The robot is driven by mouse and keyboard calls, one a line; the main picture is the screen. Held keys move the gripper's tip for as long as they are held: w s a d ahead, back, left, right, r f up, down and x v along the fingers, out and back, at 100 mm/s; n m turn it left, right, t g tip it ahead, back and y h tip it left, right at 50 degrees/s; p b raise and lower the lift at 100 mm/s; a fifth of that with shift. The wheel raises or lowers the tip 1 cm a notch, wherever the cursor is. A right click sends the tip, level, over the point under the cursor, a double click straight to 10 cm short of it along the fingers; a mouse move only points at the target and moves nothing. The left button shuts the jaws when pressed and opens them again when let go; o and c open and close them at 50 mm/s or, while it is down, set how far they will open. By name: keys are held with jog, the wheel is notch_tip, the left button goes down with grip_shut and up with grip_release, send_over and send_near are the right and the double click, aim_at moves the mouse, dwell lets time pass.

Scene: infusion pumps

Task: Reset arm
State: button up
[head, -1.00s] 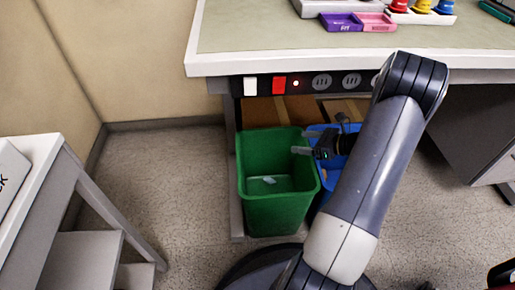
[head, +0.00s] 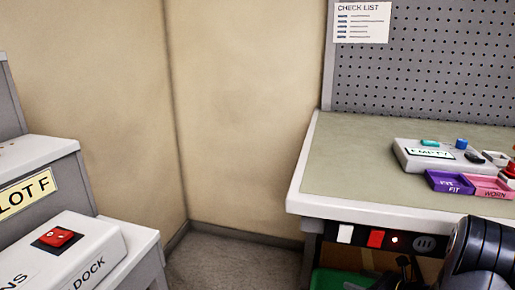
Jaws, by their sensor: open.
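My arm (head: 478,250) shows at the bottom right corner, in front of the workbench's front edge. My gripper (head: 354,286) shows only in part at the bottom edge, by the green bin (head: 330,280) under the bench. It is open, and I see nothing held in it. Most of the gripper is cut off by the frame.
The workbench (head: 350,160) holds a white device labelled EMPTY (head: 405,160), a purple tray (head: 450,183) and a pink tray (head: 490,188). At left, a stepped grey stand (head: 35,150) bears a dock with a red piece (head: 57,238). Floor between is clear.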

jog(key=shift+r+p, duration=0.3)
jog(key=shift+r, duration=0.35)
jog(key=shift+f, duration=0.15)
